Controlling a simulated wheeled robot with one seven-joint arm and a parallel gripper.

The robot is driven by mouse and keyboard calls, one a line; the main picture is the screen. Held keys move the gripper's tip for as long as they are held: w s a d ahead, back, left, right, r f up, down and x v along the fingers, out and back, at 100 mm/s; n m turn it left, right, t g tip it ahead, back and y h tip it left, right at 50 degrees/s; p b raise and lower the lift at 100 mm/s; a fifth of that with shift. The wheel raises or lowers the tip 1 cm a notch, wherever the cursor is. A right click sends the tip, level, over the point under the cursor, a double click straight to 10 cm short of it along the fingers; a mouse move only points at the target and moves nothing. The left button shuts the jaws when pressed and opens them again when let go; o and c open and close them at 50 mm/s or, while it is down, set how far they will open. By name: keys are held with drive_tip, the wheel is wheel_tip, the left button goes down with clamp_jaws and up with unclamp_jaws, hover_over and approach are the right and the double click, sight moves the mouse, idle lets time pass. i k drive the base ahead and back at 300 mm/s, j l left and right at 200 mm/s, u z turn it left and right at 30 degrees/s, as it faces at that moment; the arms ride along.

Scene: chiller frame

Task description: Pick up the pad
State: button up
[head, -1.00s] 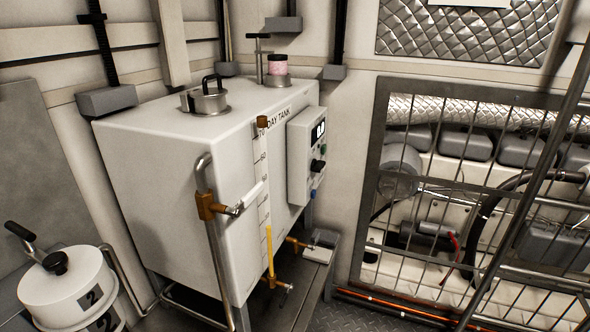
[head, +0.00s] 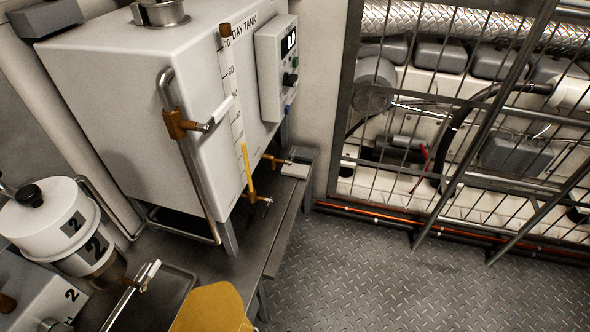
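I cannot make out a thing that is surely the pad. A flat-looking ochre-yellow shape (head: 212,308) shows at the bottom edge of the head view, cut off by the frame. I cannot tell whether it is the pad. My gripper is not in view.
A white day tank (head: 150,95) with a bent metal pipe stands on a grey metal bench (head: 255,240). A white canister (head: 50,215) marked 2 is at the left. A barred metal guard (head: 345,110) closes off the machinery at the right. The chequered floor (head: 420,285) is clear.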

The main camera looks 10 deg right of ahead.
sight(297, 171)
drive_tip(key=u, duration=1)
drive_tip(key=i+l+u, duration=0.1)
drive_tip(key=l, duration=0.55)
drive_tip(key=i+l+u, duration=0.15)
drive_tip(key=l, duration=0.5)
drive_tip(key=i+l+u, duration=0.1)
drive_tip(key=l, duration=0.6)
drive_tip(key=i+l+u, duration=0.1)
drive_tip(key=l, duration=0.6)
drive_tip(key=i+l+u, duration=0.15)
drive_tip(key=i+l, duration=0.35)
